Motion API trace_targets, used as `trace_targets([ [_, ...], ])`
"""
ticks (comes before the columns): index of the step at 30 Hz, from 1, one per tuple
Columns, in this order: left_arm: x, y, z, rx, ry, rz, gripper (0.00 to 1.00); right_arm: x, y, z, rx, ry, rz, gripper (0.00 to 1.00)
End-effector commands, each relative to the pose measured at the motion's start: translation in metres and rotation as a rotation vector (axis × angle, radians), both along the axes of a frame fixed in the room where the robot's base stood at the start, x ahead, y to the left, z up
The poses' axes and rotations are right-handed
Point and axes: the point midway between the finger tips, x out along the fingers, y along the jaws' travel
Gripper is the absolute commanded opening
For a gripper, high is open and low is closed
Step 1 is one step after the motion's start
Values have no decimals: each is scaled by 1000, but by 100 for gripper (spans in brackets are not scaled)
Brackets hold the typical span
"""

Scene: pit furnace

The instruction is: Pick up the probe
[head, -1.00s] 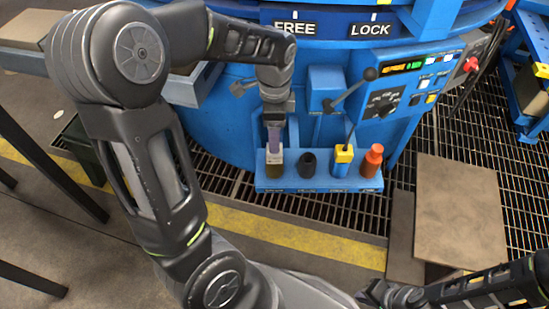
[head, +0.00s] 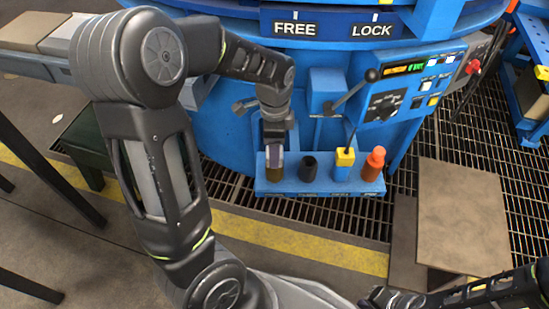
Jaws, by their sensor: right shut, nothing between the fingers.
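A blue rack (head: 311,187) on the front of the furnace holds several items in a row: a brown-olive cylinder (head: 274,174) at the left, a black one (head: 309,168), a yellow block (head: 344,157) with a thin dark stem, and an orange bottle shape (head: 374,163). None is clearly marked as the probe. My left gripper (head: 274,152) points down at the leftmost item, close above or around its top. Its fingers hide that top, and their spacing is unclear. My right arm lies along the bottom right edge; its gripper (head: 376,297) is shut and empty, mostly cut off.
The blue furnace body carries FREE and LOCK labels, a lever (head: 350,90) and a control panel (head: 405,92) just above the rack. Dark grating and a yellow floor stripe (head: 290,240) lie below. Brown plates (head: 462,220) lie at the right.

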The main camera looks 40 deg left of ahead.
Motion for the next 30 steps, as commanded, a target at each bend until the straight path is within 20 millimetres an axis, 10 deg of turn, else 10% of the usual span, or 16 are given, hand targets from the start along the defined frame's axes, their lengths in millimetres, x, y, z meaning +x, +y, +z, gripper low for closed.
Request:
trace_targets([
  [24,0,0,-25,-1,-1,0,67,3,-2,-9,-4,-5,-6,0],
  [30,0,0,-25,-1,-1,0,51,2,-2,-9,-4,-5,-6,0],
])
